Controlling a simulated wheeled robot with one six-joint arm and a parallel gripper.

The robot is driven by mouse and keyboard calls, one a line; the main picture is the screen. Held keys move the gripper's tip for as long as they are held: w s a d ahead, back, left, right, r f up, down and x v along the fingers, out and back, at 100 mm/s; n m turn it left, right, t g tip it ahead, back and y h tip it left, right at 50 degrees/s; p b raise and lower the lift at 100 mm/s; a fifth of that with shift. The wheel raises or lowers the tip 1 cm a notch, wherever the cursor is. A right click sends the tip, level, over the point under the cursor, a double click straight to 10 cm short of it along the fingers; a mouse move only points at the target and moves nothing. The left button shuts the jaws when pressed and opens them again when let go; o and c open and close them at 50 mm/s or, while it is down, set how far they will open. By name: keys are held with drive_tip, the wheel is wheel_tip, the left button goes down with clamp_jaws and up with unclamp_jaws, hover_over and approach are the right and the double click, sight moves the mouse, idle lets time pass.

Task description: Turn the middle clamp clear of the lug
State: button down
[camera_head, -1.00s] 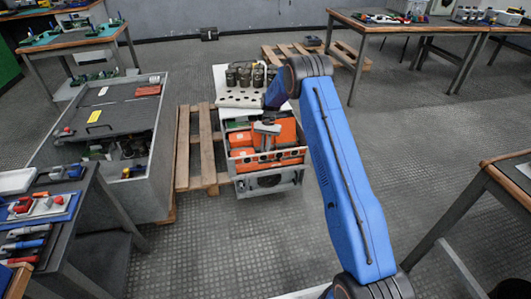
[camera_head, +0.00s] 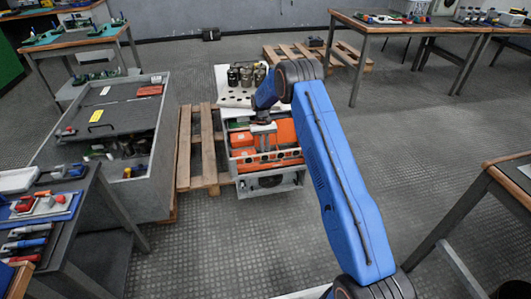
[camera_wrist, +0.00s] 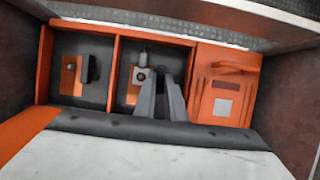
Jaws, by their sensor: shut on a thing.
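In the wrist view, my gripper (camera_wrist: 162,82) reaches into the middle compartment of an orange-framed unit (camera_wrist: 115,70). Its two grey fingers are close together and shut on the middle clamp, which they almost wholly hide. A copper-coloured lug (camera_wrist: 132,92) with a round bolt head (camera_wrist: 141,76) shows just left of the fingers. The left compartment holds another copper lug (camera_wrist: 68,76) with a dark clamp (camera_wrist: 93,68) beside it. In the head view, my gripper (camera_head: 262,125) is over the orange unit (camera_head: 282,157); the clamps are too small to tell there.
An orange cover with a handle (camera_wrist: 232,68) closes the right bay. A pale panel edge (camera_wrist: 140,158) and dark strip lie close in front of the fingers. Dark cylinders (camera_head: 246,75) stand behind the unit.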

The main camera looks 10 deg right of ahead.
drive_tip(key=c, duration=1.8)
unclamp_jaws()
